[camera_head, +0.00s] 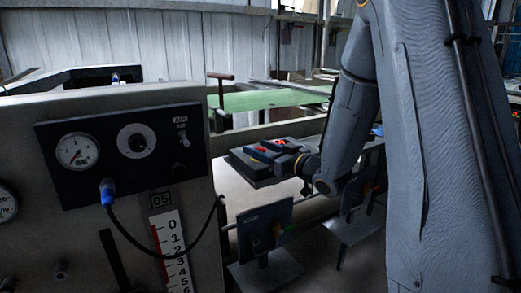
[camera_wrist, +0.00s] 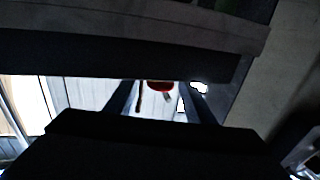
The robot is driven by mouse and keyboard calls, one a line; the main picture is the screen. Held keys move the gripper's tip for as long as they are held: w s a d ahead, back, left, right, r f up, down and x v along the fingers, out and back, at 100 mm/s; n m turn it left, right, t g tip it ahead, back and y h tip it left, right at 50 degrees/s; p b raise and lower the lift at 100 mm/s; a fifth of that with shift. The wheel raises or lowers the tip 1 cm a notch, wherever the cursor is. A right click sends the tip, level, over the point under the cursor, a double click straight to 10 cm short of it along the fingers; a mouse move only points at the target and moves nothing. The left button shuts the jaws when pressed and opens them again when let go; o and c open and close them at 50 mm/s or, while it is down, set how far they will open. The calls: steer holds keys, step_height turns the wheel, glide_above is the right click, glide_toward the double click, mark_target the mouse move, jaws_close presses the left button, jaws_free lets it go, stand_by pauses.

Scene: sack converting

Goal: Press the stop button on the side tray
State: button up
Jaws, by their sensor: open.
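The side tray (camera_head: 252,168) is a dark, flat box in the middle of the head view. Small red parts (camera_head: 262,149) show on its top; I cannot tell which is the stop button. My gripper (camera_head: 291,161) is at the tray's right side, at about the height of its top, partly merged with the dark background. In the wrist view my gripper (camera_wrist: 163,101) shows two dark fingers spread apart with nothing held. A red rounded thing (camera_wrist: 160,86) shows between them, partly cut off by a dark edge above. Contact cannot be made out.
A control panel (camera_head: 120,150) with gauges, a knob and a black cable fills the left. Two dark plates on stands (camera_head: 264,228) (camera_head: 352,222) stand below the tray. A green surface (camera_head: 265,100) lies behind. Dark bars (camera_wrist: 120,50) cross the upper wrist view.

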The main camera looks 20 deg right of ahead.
jaws_close()
steer(key=shift+f, duration=0.55)
jaws_free()
steer(key=v, duration=0.8)
steer(key=shift+p, duration=0.3)
